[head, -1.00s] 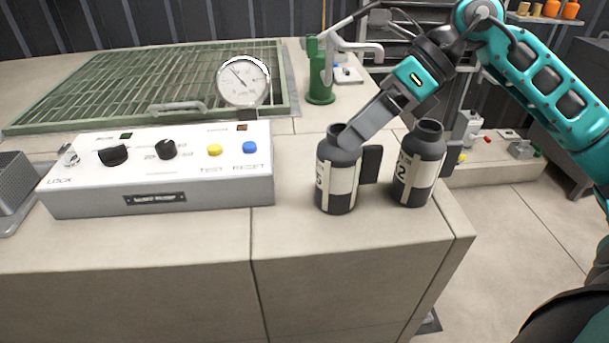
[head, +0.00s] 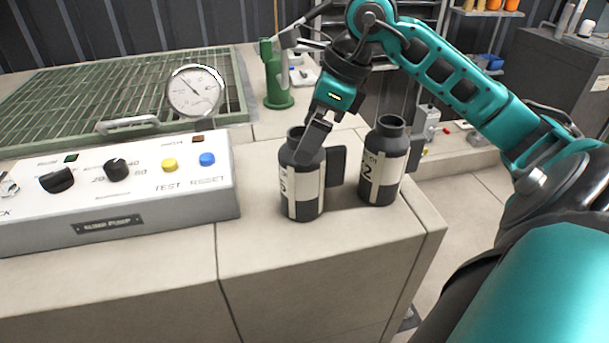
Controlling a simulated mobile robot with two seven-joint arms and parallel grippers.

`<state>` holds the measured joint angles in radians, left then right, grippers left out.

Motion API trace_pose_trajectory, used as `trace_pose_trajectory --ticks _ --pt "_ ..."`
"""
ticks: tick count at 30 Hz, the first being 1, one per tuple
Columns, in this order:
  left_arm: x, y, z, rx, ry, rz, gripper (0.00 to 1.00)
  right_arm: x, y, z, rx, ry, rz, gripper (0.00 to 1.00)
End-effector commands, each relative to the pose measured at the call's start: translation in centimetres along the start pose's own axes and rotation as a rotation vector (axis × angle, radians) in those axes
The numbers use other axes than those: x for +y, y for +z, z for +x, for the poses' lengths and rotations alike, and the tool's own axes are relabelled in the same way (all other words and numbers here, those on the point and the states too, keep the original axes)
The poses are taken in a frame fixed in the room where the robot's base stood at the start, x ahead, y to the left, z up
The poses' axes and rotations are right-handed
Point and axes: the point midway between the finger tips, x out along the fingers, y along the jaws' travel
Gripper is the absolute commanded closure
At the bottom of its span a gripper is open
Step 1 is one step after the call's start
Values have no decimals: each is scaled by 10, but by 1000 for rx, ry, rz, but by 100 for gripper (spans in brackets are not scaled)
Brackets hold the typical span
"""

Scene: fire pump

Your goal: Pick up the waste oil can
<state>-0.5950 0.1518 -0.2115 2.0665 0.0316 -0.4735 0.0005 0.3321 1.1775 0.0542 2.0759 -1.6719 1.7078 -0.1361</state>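Two dark cans with pale labels and dark flat pieces on their right sides stand upright near the counter's right corner. The left can (head: 302,199) has a mark only partly readable; the right can (head: 381,180) shows a "2". I cannot tell which is the waste oil can. My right gripper (head: 306,148) reaches down from above, its grey fingers overlapping the upper front of the left can. Contact is unclear. The fingers appear nearly edge-on, so their opening is hidden. The left can stands on the counter. My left gripper is out of view.
A control box (head: 120,197) with knobs and buttons stands left of the cans. A round gauge (head: 195,92) and a green grate (head: 60,97) are behind it. A green cylinder with a lever (head: 276,82) stands behind the cans. The counter front (head: 290,250) is clear.

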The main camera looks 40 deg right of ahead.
Motion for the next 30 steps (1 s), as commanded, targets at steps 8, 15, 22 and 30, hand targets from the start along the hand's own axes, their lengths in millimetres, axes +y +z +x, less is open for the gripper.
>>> trace_pose_trajectory --ticks 8,15,22,30 --pt "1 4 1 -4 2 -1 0 4 1 41 -2 5 1 0" --pt "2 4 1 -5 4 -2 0 4 1 46 -1 2 0 0" --pt "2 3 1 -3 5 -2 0 4 1 46 0 2 0 14" --pt "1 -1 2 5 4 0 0 4 1 46 0 3 0 40"
